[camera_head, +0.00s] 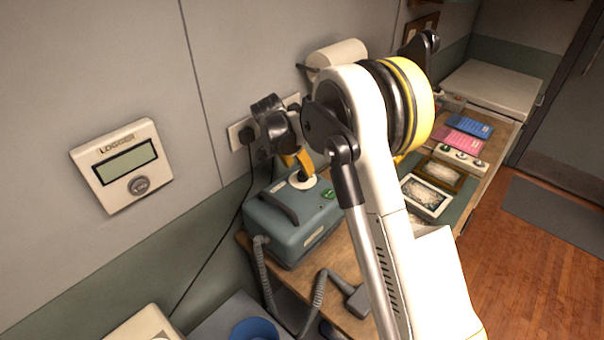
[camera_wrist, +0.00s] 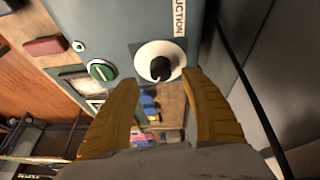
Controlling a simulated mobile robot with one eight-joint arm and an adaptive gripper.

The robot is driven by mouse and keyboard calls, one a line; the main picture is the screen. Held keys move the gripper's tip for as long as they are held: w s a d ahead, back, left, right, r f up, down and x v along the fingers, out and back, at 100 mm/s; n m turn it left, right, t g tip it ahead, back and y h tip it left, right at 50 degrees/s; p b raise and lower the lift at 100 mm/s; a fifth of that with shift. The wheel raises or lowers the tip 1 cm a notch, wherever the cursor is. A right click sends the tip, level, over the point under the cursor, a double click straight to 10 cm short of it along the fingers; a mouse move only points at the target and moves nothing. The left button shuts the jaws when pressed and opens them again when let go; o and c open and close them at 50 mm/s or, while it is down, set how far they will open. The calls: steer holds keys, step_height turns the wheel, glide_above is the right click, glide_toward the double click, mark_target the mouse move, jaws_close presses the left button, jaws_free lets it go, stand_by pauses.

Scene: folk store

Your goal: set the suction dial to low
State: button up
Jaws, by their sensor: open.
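The suction dial is a black knob on a round white plate (camera_wrist: 155,49), set on the teal machine (camera_head: 290,236) beside a partly cut-off label reading "UCTION". In the head view the dial (camera_head: 302,182) shows just below my fingers. My gripper (camera_wrist: 159,80) is open, its two yellow fingertips at either side of the dial's lower part. I cannot tell whether they touch it. The knob carries a small pale mark, but its setting is unreadable. A green knob (camera_wrist: 102,70) sits to the left on the same machine.
The machine has a dark handle (camera_head: 278,208) and a grey hose (camera_head: 264,275). A logger box (camera_head: 121,166) hangs on the wall at left. Framed trays (camera_head: 425,195) and pink and blue cards (camera_head: 458,142) lie along the bench to the right. The wall is close behind.

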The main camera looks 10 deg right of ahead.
mark_target(303, 173)
steer(key=x, duration=0.4)
steer(key=shift+w+f+b, duration=0.15)
steer(key=shift+f+b, duration=0.15)
jaws_close()
